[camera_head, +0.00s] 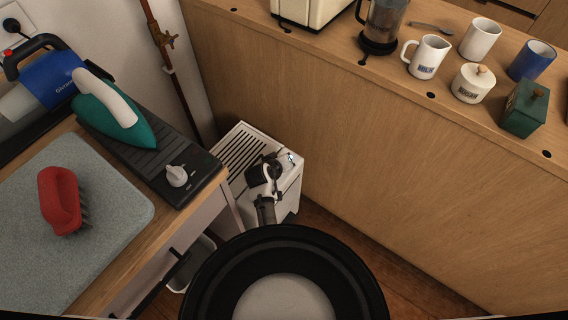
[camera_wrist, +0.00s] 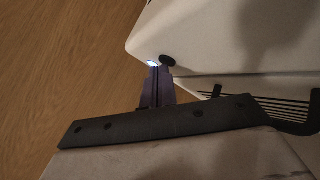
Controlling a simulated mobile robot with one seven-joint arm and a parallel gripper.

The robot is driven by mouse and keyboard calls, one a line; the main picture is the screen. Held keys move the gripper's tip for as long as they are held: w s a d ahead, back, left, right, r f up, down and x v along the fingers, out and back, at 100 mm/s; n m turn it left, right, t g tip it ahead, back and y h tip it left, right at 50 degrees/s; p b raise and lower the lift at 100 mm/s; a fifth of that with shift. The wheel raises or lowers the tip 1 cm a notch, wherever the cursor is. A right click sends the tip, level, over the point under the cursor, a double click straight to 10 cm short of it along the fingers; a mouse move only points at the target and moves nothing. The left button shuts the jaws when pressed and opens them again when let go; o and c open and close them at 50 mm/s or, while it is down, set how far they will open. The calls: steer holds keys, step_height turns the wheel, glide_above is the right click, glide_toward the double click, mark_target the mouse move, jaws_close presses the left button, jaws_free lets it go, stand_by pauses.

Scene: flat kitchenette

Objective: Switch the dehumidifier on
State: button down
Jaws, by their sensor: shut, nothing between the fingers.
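The dehumidifier (camera_head: 290,190) is a white box with a slatted top, standing on the floor between the worktop and the wooden counter. A small spot on its corner glows bluish white (camera_head: 291,157). In the wrist view the dehumidifier (camera_wrist: 220,35) shows this glowing spot (camera_wrist: 152,63) beside a dark round button (camera_wrist: 168,61). My gripper (camera_head: 284,161) is over the top near that corner. In the wrist view its closed fingertips (camera_wrist: 158,69) are right at the glowing spot and dark button; I cannot tell whether they touch. The gripper holds nothing.
The wooden counter side (camera_head: 400,170) rises close on the right, with mugs and jars on top. A pipe (camera_head: 165,50) runs behind.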

steer(key=shift+r+p, duration=0.5)
steer(key=shift+r, duration=0.1)
step_height(320, 180, up, 6)
steer(key=p, duration=0.5)
steer(key=shift+s, duration=0.1)
stand_by(0.4)
